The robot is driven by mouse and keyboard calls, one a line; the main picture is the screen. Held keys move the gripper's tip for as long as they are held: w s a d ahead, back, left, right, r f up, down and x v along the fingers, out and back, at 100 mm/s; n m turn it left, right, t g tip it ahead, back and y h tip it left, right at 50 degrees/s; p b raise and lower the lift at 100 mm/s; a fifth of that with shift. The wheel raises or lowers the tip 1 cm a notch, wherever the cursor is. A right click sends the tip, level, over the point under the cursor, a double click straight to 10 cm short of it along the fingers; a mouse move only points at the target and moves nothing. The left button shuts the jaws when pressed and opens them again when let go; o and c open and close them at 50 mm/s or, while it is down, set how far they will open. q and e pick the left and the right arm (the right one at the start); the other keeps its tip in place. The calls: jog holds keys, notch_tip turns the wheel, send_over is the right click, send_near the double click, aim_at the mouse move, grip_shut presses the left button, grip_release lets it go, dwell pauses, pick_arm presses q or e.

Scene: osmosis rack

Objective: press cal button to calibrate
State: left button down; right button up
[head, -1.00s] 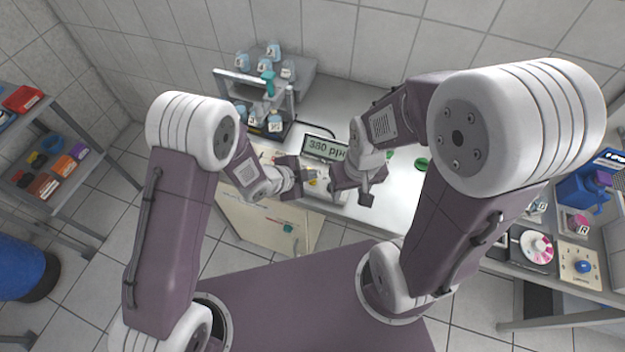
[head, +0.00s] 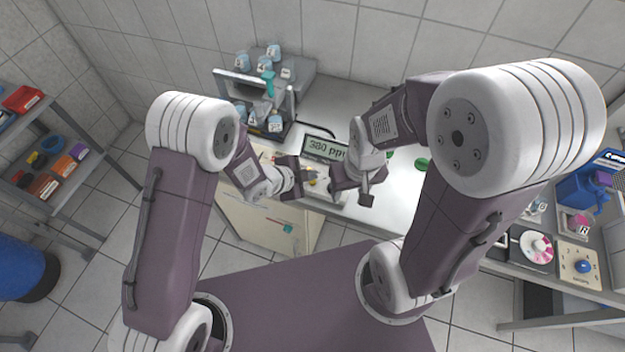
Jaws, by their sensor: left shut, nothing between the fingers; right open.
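The meter's display (head: 324,148) shows green-grey with dark digits that look like 380 ppm, on the white bench beyond my grippers. A pale panel with small coloured parts (head: 313,174) lies just in front of it, partly covered by my grippers. I cannot make out which of these parts is the cal button. My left gripper (head: 303,183) is shut and empty at the left side of this panel. Whether it touches anything there is too small to tell. My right gripper (head: 353,194) is open and empty at the panel's right side.
A rack with several lidded jars (head: 268,90) stands at the back left of the bench. A green disc (head: 421,164) lies on the bench to the right. A grey shelf (head: 85,165) with coloured boxes is at left, beside a blue drum (head: 22,270). A side table (head: 590,292) holds devices at right.

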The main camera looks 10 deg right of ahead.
aim_at(310, 183)
dwell(0.3)
pick_arm(q)
jog(key=shift+f+b, duration=0.45)
jog(key=shift+f+b, duration=0.45)
dwell(0.6)
jog(key=shift+r, duration=0.15)
jog(key=shift+r+p, duration=0.65)
jog(key=shift+r, duration=0.1)
notch_tip(310, 183, up, 5)
jog(key=p, duration=0.4)
jog(key=shift+r, duration=0.1)
